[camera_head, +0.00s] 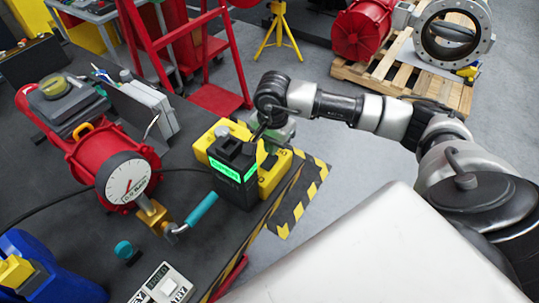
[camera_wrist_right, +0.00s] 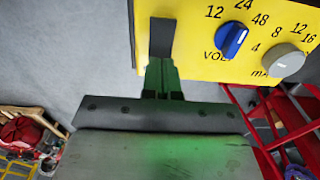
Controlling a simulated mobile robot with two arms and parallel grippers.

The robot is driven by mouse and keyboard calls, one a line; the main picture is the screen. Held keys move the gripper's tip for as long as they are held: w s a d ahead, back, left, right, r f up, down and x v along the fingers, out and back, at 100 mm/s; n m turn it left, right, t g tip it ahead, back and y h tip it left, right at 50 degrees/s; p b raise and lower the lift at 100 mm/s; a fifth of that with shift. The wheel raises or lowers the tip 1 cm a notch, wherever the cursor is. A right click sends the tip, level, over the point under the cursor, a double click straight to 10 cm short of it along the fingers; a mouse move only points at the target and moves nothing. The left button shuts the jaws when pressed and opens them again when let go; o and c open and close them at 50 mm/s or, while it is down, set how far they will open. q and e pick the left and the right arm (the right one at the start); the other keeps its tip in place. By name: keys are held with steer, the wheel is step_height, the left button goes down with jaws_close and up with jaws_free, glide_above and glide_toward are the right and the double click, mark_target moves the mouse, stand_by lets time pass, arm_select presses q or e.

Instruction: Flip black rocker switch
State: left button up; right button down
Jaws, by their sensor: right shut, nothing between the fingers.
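The yellow box (camera_head: 270,184) stands on the dark table near its striped edge. In the right wrist view its yellow panel (camera_wrist_right: 200,72) carries a blue knob (camera_wrist_right: 231,40), a grey knob (camera_wrist_right: 284,60) and printed numbers. A dark upright rectangle, which looks like the black rocker switch (camera_wrist_right: 162,38), is near the panel's left edge. My right gripper (camera_wrist_right: 161,66) is shut and empty, its fingertips just below the dark rectangle; contact cannot be told. In the head view my right gripper (camera_head: 264,138) is at the box's far side, partly hidden. My left gripper is not in view.
A black device with a green display (camera_head: 234,172) stands in front of the yellow box. A red actuator with a round gauge (camera_head: 127,181) and a teal-handled lever (camera_head: 200,210) are to the left. A red ladder (camera_head: 200,60) stands behind the table.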

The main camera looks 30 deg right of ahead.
steer(key=shift+f+b, duration=0.55)
stand_by(0.4)
steer(key=shift+r+p, duration=0.5)
steer(key=shift+r, duration=0.35)
step_height(320, 180, up, 5)
steer(key=shift+r+p, duration=0.15)
steer(key=shift+p, duration=1.05)
